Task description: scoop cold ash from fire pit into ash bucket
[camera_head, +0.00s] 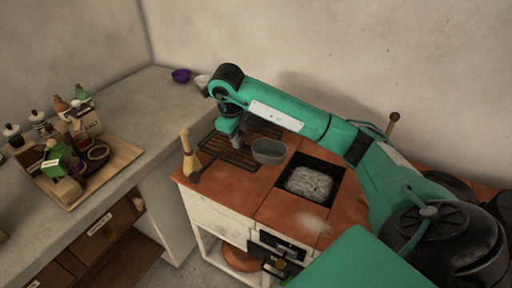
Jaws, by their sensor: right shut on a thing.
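My right gripper (236,138) points down over the dark grill at the left of the hearth top. It is shut on a grey scoop (268,152), whose round bowl shows to its right; the handle is mostly hidden by the gripper. The bowl is beside the fire pit's left edge, and its contents cannot be made out. The fire pit (334,168) is a square black opening in the terracotta top. Pale grey ash (308,183) lies heaped in it. I cannot pick out an ash bucket for certain. My left gripper does not show.
A small broom (189,158) stands at the hearth's left corner. A pale smear (312,222) marks the top before the pit. Dark pots (452,184) stand at the right, partly behind my arm. A wooden tray (126,155) with bottles and jars sits on the left counter.

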